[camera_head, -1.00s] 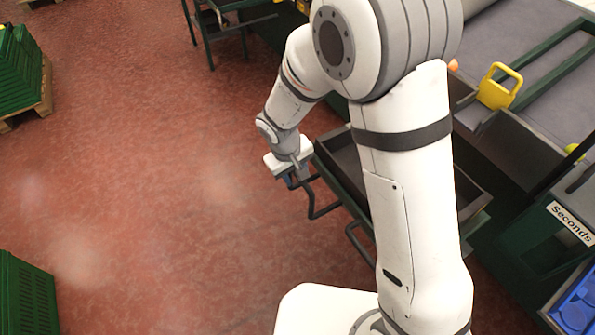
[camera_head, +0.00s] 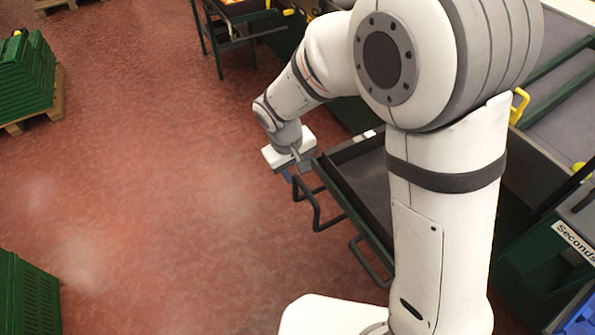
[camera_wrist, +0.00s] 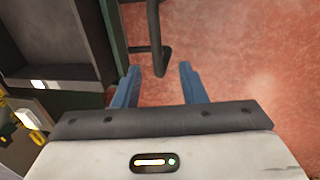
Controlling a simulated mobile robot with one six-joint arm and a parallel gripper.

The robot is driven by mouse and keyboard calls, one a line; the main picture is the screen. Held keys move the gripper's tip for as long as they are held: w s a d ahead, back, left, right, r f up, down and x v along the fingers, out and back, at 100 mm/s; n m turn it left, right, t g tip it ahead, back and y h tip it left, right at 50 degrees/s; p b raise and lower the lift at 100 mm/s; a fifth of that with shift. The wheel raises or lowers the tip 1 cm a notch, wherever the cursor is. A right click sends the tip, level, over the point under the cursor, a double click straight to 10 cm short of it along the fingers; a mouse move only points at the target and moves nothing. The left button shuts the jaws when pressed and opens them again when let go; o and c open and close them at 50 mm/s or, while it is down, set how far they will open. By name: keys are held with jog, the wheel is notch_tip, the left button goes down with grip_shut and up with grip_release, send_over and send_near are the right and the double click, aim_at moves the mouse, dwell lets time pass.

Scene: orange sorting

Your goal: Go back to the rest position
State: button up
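My gripper (camera_wrist: 160,88) shows in the wrist view with its two blue fingers apart and nothing between them. It points down over the red floor, beside a dark green frame with a black handle. In the head view my gripper (camera_head: 291,178) hangs at the end of my white arm, left of a grey tray, and its fingertips are small there. My arm covers part of the tray and the table behind it.
The grey tray (camera_head: 350,153) on a green stand with black handles (camera_head: 318,205) is close to my gripper. Green crates stand at left (camera_head: 22,75) and lower left (camera_head: 28,298). A "Seconds" label (camera_head: 575,243) is at right. Red floor (camera_head: 150,180) at left is clear.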

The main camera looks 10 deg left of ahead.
dwell(0.3)
jog(key=s+d+r+m+p, duration=0.2)
jog(key=d+r+m+p, duration=0.25)
jog(key=d+r, duration=1)
jog(key=s+d+r+m+t+y+p, duration=0.1)
jog(key=s+d+r+m+p, duration=0.2)
jog(key=s+d+r, duration=0.5)
jog(key=s+d+p, duration=0.1)
jog(key=s+d, duration=0.1)
jog(key=d, duration=0.1)
jog(key=shift+m+y, duration=0.3)
jog(key=shift+m, duration=0.05)
jog(key=shift+s, duration=0.1)
